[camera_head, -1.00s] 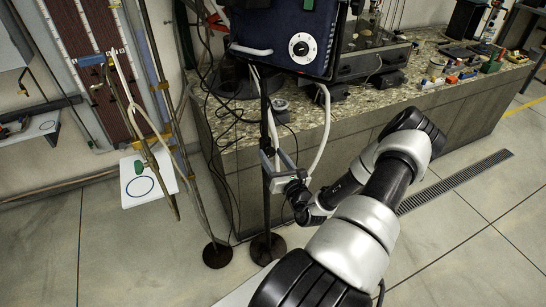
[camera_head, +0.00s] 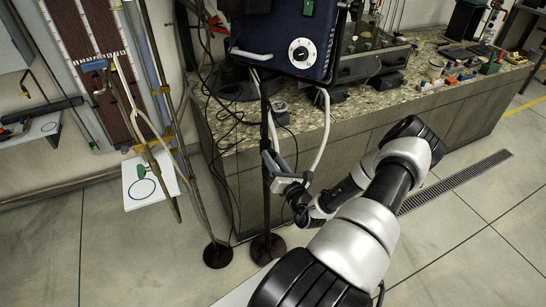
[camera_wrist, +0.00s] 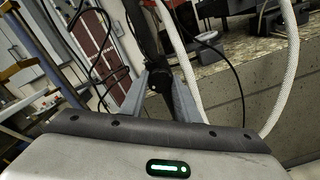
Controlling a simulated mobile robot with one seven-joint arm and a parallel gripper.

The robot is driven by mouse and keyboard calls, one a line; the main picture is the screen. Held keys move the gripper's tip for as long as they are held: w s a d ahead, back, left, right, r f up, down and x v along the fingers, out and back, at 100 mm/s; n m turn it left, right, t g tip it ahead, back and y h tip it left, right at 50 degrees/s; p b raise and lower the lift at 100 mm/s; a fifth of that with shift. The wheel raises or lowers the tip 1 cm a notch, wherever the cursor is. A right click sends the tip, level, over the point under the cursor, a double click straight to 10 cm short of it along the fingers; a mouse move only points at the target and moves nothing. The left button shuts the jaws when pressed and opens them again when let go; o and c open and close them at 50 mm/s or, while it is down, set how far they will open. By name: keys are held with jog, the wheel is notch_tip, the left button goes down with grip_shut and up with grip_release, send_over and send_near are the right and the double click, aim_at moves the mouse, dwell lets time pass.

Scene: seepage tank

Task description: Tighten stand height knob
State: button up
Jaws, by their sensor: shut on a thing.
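The stand is a thin dark upright pole (camera_head: 266,215) on a round black base (camera_head: 267,248), in front of the stone-topped bench. In the wrist view its dark pole (camera_wrist: 147,38) runs up from between the fingers. My gripper (camera_head: 268,162) is at the pole, about midway up. In the wrist view my gripper (camera_wrist: 158,88) has its two grey fingers on either side of a small black knob (camera_wrist: 158,78) and is shut on it. The fingers partly hide the knob, and in the head view I cannot make it out.
A dark blue box (camera_head: 290,35) with a white dial is above the gripper. White hoses (camera_head: 323,130) and black cables hang close by. A second pole base (camera_head: 217,255) stands just left. The bench (camera_head: 235,165) is behind; open floor lies to the left.

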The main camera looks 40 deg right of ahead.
jog(key=m+p, duration=0.3)
jog(key=m, duration=1.7)
jog(key=shift+a+m, duration=0.1)
jog(key=shift+m, duration=0.3)
jog(key=o, duration=1)
jog(key=shift+o, duration=0.2)
jog(key=shift+s, duration=0.15)
jog(key=v, duration=1.7)
